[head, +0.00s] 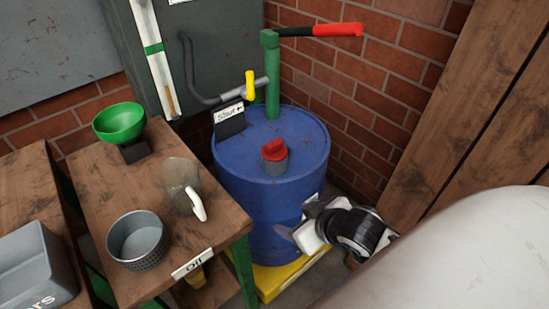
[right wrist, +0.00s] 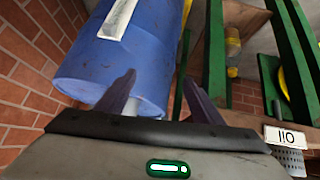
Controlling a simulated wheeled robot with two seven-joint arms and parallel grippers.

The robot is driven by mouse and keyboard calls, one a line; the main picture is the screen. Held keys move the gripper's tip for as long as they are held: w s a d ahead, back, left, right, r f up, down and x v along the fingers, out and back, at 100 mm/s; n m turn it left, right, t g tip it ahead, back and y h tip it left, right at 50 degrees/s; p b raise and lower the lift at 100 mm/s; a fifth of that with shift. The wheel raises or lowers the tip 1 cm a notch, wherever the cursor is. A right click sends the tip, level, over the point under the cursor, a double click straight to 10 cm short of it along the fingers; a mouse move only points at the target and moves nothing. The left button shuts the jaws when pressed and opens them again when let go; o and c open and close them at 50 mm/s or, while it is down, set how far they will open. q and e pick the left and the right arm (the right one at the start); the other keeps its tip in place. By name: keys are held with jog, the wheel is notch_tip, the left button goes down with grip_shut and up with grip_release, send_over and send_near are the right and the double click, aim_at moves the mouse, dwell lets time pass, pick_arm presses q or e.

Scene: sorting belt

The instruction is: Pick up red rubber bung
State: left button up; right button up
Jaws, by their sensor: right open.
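My left gripper is not in view.
A green hand pump (head: 272,85) with a red-ended handle stands behind the bung. A "Shut" sign (head: 229,120) stands at the lid's left edge. A brick wall is behind.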

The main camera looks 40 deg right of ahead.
aim_at(278, 145)
jog(key=w+d+r+t, duration=0.1)
jog(key=w+d+r, duration=0.1)
jog(key=w+r, duration=0.1)
jog(key=w+d+r+t+y, duration=0.1)
jog(key=w+d+r+t, duration=0.1)
jog(key=w, duration=0.3)
jog(key=w+d+r+t, duration=0.2)
jog(key=w+d+r, duration=0.1)
jog(key=w, duration=0.1)
jog(key=shift+w+d+r+y, duration=0.25)
jog(key=shift+d+r+y, duration=0.05)
jog(key=x, duration=0.4)
jog(key=shift+r+b, duration=0.15)
jog(key=shift+b, duration=0.15)
jog(key=shift+a+b+x, duration=0.2)
jog(key=shift+b+x, duration=0.1)
jog(key=shift+x, duration=2.75)
jog(key=shift+c, duration=0.2)
jog(key=c, duration=1.1)
